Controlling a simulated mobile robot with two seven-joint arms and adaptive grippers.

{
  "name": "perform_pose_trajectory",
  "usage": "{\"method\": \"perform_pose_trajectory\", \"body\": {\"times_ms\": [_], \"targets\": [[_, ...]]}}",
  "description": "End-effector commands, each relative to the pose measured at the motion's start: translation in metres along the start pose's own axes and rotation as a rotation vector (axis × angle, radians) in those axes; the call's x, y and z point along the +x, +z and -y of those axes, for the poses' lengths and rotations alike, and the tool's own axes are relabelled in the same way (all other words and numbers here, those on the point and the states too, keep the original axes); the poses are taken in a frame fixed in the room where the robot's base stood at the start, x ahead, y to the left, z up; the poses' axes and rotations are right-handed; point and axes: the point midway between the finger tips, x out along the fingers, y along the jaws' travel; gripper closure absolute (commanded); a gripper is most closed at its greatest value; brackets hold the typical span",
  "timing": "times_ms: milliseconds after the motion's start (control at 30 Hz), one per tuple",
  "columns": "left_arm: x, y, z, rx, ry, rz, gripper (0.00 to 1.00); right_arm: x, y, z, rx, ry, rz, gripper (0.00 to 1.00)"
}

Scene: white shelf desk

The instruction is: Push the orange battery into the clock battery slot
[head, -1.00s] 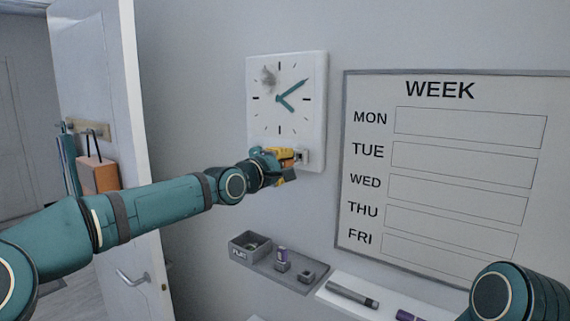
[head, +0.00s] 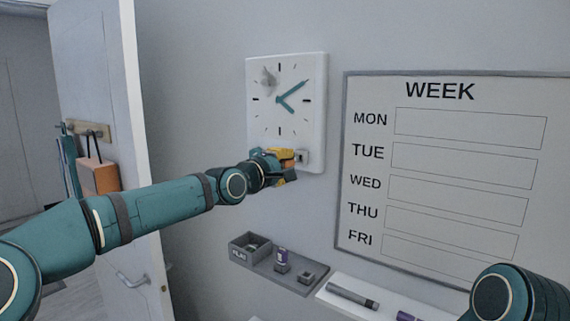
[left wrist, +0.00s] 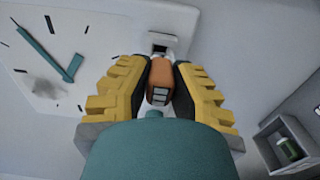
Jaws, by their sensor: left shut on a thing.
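The white clock (head: 262,126) with teal hands hangs on the wall; it also shows tilted in the left wrist view (left wrist: 50,85). Its battery slot (left wrist: 163,41) is a small raised housing with a dark opening at the clock's lower edge. My left gripper (head: 290,165) is at the clock's lower edge, just left of the slot in the head view. In the left wrist view, its yellow fingers are closed on the orange battery (left wrist: 161,75). The battery's far end points toward the opening and is close to it; I cannot tell whether they touch. My right gripper is out of view.
A whiteboard (head: 455,165) is to the right. A white ledge (head: 385,299) holds a dark marker (head: 352,295). A door (head: 105,120) stands at left.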

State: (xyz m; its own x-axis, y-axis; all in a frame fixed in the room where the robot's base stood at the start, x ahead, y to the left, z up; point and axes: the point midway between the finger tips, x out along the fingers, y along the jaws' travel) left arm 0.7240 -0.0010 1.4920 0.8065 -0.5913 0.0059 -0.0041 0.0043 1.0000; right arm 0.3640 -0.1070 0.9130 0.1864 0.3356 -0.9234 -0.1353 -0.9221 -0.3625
Motion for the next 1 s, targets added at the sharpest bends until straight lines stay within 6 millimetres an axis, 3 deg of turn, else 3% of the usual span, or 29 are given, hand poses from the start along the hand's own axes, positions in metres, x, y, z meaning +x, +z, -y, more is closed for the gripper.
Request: {"method": "perform_pose_trajectory", "body": {"times_ms": [567, 1000], "targets": [[0.013, 0.0, -0.001, 0.001, 0.0, 0.0, 1.0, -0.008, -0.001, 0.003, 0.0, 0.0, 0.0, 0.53], [0.005, 0.0, 0.001, 0.001, 0.001, 0.0, 1.0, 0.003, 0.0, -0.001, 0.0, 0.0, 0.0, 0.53]]}}
